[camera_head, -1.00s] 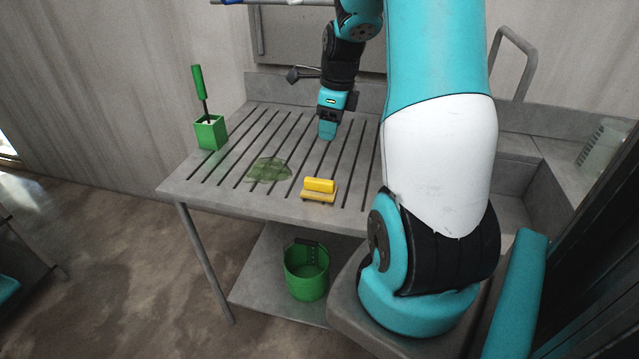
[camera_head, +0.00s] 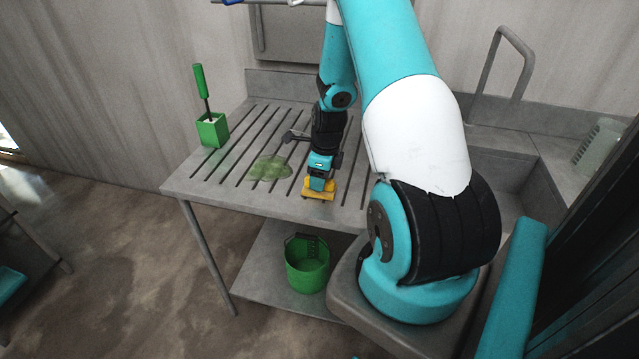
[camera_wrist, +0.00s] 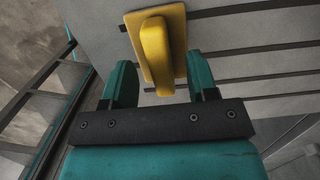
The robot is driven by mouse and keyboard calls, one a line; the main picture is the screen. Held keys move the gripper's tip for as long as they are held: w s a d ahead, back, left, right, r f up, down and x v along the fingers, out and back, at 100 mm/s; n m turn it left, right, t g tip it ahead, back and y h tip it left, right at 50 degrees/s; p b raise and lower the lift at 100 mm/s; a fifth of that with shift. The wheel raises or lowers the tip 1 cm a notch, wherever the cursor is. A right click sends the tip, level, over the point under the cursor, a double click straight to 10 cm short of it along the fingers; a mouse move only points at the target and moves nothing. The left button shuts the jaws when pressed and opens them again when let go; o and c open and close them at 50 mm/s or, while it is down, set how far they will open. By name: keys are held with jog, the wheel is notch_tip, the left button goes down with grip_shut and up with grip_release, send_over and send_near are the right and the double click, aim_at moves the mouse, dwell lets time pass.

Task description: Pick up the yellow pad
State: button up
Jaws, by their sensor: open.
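The yellow pad (camera_head: 318,195) lies on the slatted grey table, near its front edge. It has a flat base and a raised bar-like grip on top. In the wrist view the pad (camera_wrist: 157,50) is at the top centre, with its grip pointing down the picture between my fingers. My gripper (camera_head: 318,184) is over the pad in the head view and hides part of it. In the wrist view my gripper (camera_wrist: 160,82) is open, with one teal finger on each side of the grip's near end and a gap at each side.
A green spill (camera_head: 269,168) lies on the slatted table (camera_head: 205,175), left of the pad. A green holder (camera_head: 212,130) with a green-handled brush stands at the table's left. A green bucket (camera_head: 307,268) is on the lower shelf. A sink basin (camera_head: 515,190) is at right.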

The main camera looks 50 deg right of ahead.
jog(key=shift+w+f, duration=0.1)
jog(key=shift+f, duration=0.75)
jog(key=shift+c, duration=0.4)
grip_shut()
notch_tip(320, 180, up, 20)
jog(key=b, duration=0.2)
